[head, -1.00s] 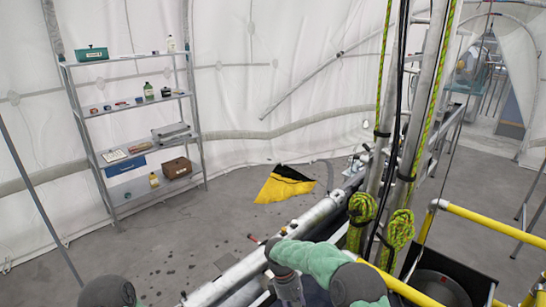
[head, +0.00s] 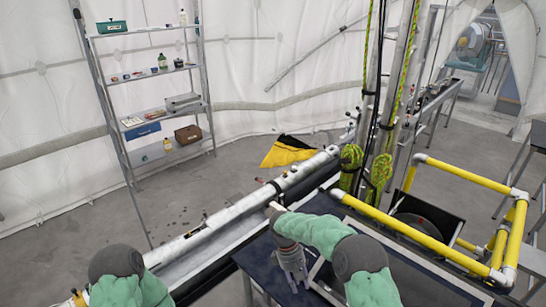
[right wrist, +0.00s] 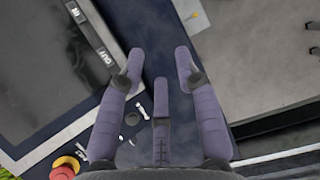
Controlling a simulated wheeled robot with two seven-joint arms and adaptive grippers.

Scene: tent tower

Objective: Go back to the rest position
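My right arm reaches in from the bottom of the head view. Its gripper (head: 292,272) points down above a dark blue tabletop (head: 258,262). In the right wrist view, its purple fingers (right wrist: 160,68) are spread apart with nothing between them. My left arm (head: 118,275) shows only as a grey joint and green sleeve at the lower left of the head view. The left gripper is out of the picture.
Below the right gripper lie a dark panel marked IN and OUT (right wrist: 55,60) and a red button (right wrist: 67,163). A long metal pipe (head: 235,215) crosses ahead. Yellow rails (head: 465,172) stand at right. A shelf (head: 150,115) stands at back left, beside open floor.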

